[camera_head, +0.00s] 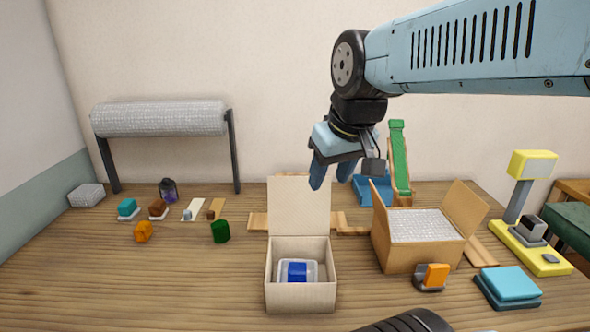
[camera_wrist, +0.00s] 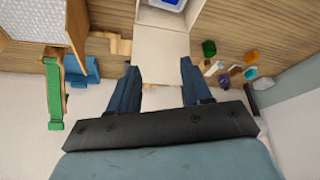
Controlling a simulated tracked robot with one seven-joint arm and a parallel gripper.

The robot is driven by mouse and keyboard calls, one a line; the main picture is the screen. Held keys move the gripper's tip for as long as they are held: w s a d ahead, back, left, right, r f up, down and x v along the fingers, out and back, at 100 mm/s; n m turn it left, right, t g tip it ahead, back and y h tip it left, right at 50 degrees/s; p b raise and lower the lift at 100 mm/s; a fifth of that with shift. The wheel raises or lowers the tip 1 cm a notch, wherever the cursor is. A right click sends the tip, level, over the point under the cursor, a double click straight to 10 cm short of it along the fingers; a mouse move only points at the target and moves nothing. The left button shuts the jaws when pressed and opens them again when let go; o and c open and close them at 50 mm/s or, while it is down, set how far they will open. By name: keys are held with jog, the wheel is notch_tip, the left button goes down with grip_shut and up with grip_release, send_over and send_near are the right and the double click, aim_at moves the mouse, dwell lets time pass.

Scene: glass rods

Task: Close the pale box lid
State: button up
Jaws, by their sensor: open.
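The pale box (camera_head: 300,292) stands open on the wooden table, near the front middle. Its lid (camera_head: 297,205) stands upright at the back edge of the box. Inside is a clear container with a blue thing (camera_head: 297,271). In the wrist view the lid (camera_wrist: 161,46) shows at the top centre, with the blue thing (camera_wrist: 167,3) beyond it at the frame's edge. My gripper (camera_head: 334,172) is open and empty, above and behind the lid's top edge, a little to its right. In the wrist view, my gripper's fingers (camera_wrist: 157,80) are spread on either side of the lid's near edge; contact cannot be told.
A larger cardboard box (camera_head: 415,255) with raised flaps stands to the right. A green slide (camera_head: 399,160) is behind it. A yellow device (camera_head: 530,245) and teal pads (camera_head: 509,286) are at far right. Small items and a grey roll (camera_head: 160,117) are left.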

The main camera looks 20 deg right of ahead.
jog(key=w+d+r+n+g+y, duration=0.2)
jog(key=w+d+n+g+y, duration=0.15)
jog(key=w+n, duration=0.45)
jog(key=w+d+r+n+g+y, duration=0.2)
jog(key=w+d+r+n+g, duration=0.15)
jog(key=w, duration=0.75)
jog(key=shift+n+t+h, duration=0.25)
jog(key=shift+n+t, duration=0.15)
jog(key=shift+n, duration=0.15)
jog(key=x, duration=1.4)
jog(key=shift+w+d+f, duration=0.1)
jog(key=shift+d+f, duration=0.05)
jog(key=shift+f, duration=0.2)
jog(key=shift+c, duration=0.5)
grip_shut()
